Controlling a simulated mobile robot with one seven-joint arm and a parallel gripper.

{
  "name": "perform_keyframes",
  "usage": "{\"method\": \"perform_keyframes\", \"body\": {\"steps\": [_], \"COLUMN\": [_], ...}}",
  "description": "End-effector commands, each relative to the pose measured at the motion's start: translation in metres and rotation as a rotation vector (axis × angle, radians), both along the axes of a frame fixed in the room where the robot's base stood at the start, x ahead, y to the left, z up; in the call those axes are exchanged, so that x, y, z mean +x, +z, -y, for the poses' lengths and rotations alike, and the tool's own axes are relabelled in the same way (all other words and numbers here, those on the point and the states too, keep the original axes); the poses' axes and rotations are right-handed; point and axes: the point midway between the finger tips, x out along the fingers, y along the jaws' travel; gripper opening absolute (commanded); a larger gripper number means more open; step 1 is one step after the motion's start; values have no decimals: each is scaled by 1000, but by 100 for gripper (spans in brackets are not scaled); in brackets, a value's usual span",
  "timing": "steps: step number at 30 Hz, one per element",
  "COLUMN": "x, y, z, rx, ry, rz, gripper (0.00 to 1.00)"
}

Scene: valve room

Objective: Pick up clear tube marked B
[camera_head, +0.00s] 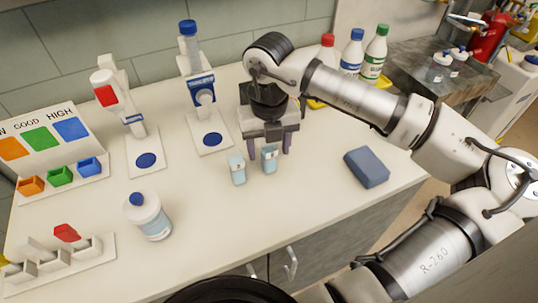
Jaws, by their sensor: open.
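Two small clear, light-blue tubes stand upright side by side near the middle of the white counter. The left tube (237,172) is slightly nearer the front, and the right tube (269,158) is just under my gripper in the picture. Each has a small pale label with a dark mark, too small to read, so I cannot tell which is marked B. My gripper (267,146) points down with its fingers spread, empty as far as I see. The right tube appears between or just in front of the fingers; I cannot tell which.
Two dispensers (130,118) (199,92) with blue round pads stand at the back left. A white jar (149,217) is in front left, a blue block (366,167) to the right. Capped bottles (351,54) stand behind my arm. Bare counter lies in front of the tubes.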

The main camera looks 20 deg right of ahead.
Motion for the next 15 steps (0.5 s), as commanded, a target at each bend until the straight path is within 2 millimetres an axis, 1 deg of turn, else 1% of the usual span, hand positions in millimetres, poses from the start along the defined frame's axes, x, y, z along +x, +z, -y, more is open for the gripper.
{"method": "perform_keyframes", "body": {"steps": [2, 13, 15], "x": [0, 0, 0], "y": [0, 0, 0], "z": [0, 0, 0], "rx": [0, 0, 0], "ry": [0, 0, 0], "rz": [0, 0, 0], "gripper": [57, 8, 7]}}
